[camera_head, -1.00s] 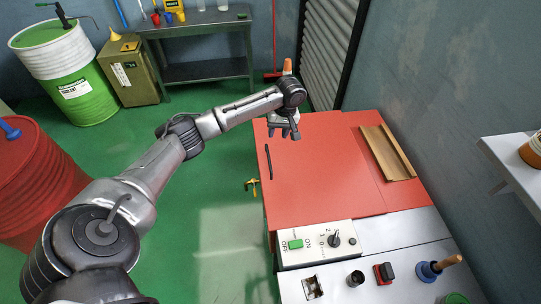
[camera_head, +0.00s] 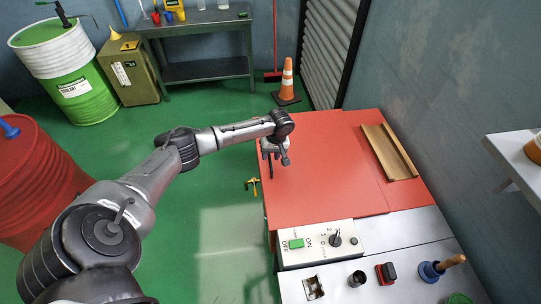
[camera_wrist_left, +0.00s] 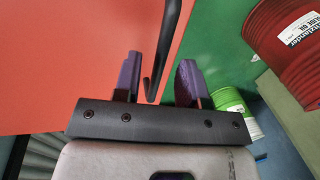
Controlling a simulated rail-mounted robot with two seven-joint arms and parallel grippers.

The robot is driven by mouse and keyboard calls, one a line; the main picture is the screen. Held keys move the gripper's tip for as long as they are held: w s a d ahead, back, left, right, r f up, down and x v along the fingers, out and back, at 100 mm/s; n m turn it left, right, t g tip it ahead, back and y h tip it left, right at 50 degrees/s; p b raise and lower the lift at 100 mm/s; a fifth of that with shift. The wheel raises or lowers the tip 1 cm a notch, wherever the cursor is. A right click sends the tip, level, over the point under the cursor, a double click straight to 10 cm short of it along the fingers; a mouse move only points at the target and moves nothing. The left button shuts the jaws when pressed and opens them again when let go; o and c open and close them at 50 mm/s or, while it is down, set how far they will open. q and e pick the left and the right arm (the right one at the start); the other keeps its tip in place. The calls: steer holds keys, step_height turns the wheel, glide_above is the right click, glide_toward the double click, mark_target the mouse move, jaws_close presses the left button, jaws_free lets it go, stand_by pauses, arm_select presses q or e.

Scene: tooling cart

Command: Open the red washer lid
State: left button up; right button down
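The red washer lid (camera_head: 325,185) lies flat and closed on top of the washer, and its red surface also fills the left of the left wrist view (camera_wrist_left: 60,60). A thin black bar handle (camera_wrist_left: 163,55) stands along the lid's left edge. My left gripper (camera_head: 269,172) is over that edge and largely hides the handle in the head view. In the left wrist view its purple-padded fingers (camera_wrist_left: 159,82) are open. The bent end of the handle reaches between them, with gaps visible on both sides. My right gripper is not in view.
The control panel (camera_head: 318,243) with a green button and knob is at the washer's front. A wooden tray (camera_head: 388,152) lies on the right of the red top. A wall shelf (camera_head: 515,160) juts in at right. Green floor (camera_head: 215,215) is open to the left.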

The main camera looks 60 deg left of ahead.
arm_select(q)
steer(key=shift+f, duration=0.25)
jaws_close()
stand_by(0.5)
